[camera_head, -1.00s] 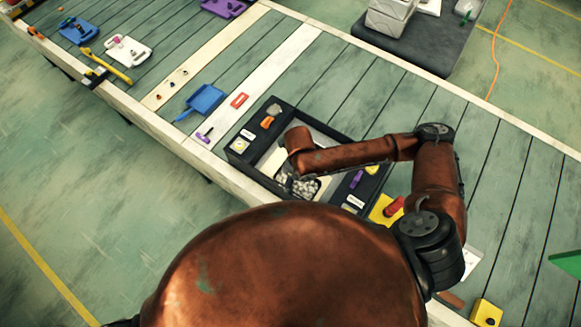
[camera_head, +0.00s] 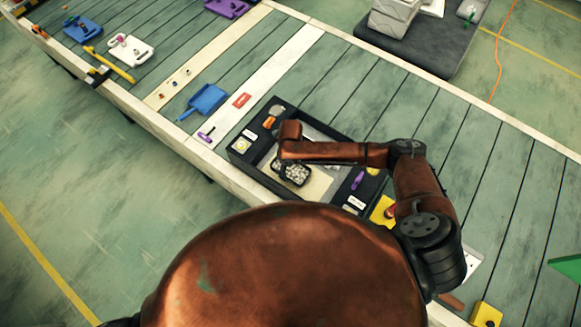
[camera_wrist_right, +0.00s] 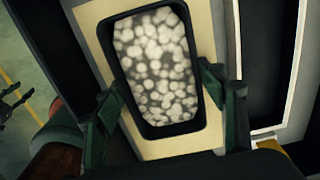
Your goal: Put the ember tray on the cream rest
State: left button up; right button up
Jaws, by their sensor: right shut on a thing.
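The ember tray (camera_head: 291,172) is a small black tray full of pale lumps, inside the black-walled box. In the right wrist view the tray (camera_wrist_right: 157,70) sits between the green fingers of my right gripper (camera_wrist_right: 160,98), which touch its two long sides. The cream rest (camera_head: 313,187) is a flat cream rectangle in the box. In the wrist view the cream rest (camera_wrist_right: 205,140) shows around the tray's sides and near end. I cannot tell whether the tray touches it or hangs just above. A dark claw-like shape at the wrist view's left edge may be my left gripper (camera_wrist_right: 12,98).
The box's rim (camera_head: 238,155) holds small items, including a purple piece (camera_head: 357,180). A yellow block (camera_head: 380,211) stands right of it. A blue dustpan (camera_head: 207,99) and a red label (camera_head: 242,100) lie to the left. The planks behind the box are clear.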

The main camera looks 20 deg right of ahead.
aim_at(291, 170)
jog(key=shift+f, duration=0.1)
jog(key=o, duration=1.6)
notch_tip(291, 170, up, 12)
jog(key=shift+r, duration=0.15)
